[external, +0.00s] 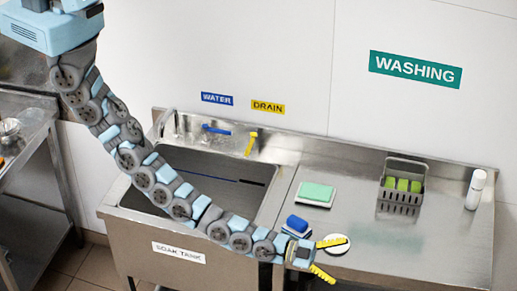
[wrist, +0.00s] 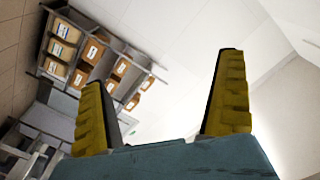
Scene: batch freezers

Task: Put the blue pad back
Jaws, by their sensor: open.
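The blue pad (external: 298,223) lies on the steel counter right of the sink, on a pale base, close behind my gripper. My gripper (external: 340,259) is at the counter's front edge, with its two yellow fingers spread and pointing right. In the wrist view my gripper (wrist: 161,68) is open with nothing between the fingers, and the pad is not seen there. A green pad (external: 316,192) rests on a white holder farther back. A white round disc (external: 338,245) shows beside the upper finger; whether they touch I cannot tell.
A grey basket (external: 401,198) with several green items and a white bottle (external: 475,189) stand at the right. The soak tank (external: 200,187) lies left, under a blue lever (external: 215,130) and a yellow lever (external: 251,143). The wrist view shows shelves with boxes (wrist: 92,51).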

